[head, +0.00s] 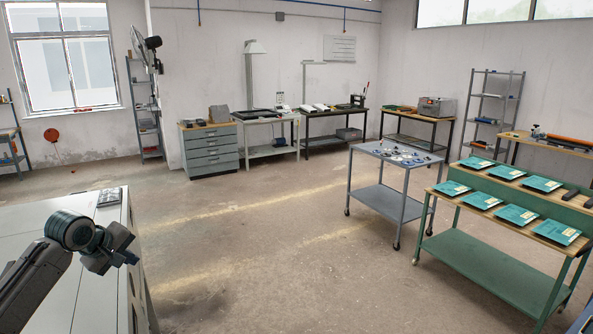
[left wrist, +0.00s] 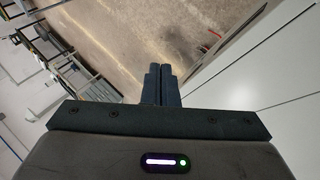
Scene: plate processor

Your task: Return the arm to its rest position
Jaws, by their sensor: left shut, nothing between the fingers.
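My left gripper (head: 133,259) is in the head view at the lower left, over the right part of a light grey machine top. In the left wrist view its two dark fingers (left wrist: 161,84) are together with nothing between them. Beyond the fingers, the wrist view shows bare floor and the machine's pale panels. The left arm comes in from the lower left corner. My right gripper is in neither view.
The grey machine (head: 40,222) fills the lower left, with a small panel (head: 110,197) on its top. A grey cart (head: 377,196) with small parts and a green bench (head: 480,262) with several teal packets stand at right. The middle floor is clear.

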